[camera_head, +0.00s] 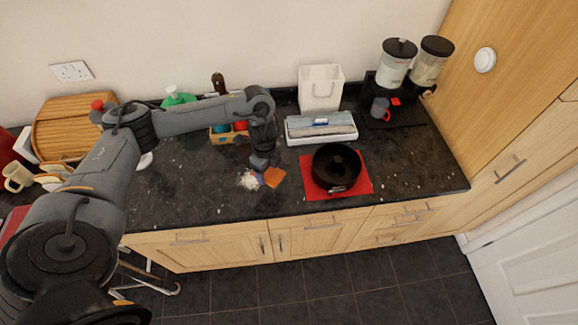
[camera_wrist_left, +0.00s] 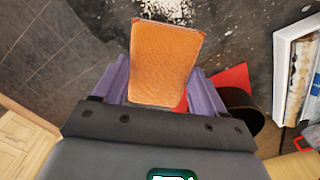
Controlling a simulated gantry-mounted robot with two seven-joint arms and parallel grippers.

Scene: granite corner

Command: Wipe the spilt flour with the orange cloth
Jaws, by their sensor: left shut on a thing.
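The orange cloth (camera_head: 274,177) is at the counter's front, in the jaws of my left gripper (camera_head: 261,172). In the left wrist view the cloth (camera_wrist_left: 166,62) is a flat orange piece between the two purple fingers of the gripper (camera_wrist_left: 165,85). My left gripper is shut on it. The spilt flour (camera_head: 248,180) is a white patch on the dark counter, just left of the gripper. It also shows in the left wrist view (camera_wrist_left: 168,10), beyond the cloth's edge. I cannot tell whether the cloth touches the counter. My right gripper is not in view.
A black pan (camera_head: 336,168) sits on a red mat (camera_head: 363,184), right of the cloth. Dispensers (camera_head: 398,65) stand at the back right. The counter's front edge is close.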

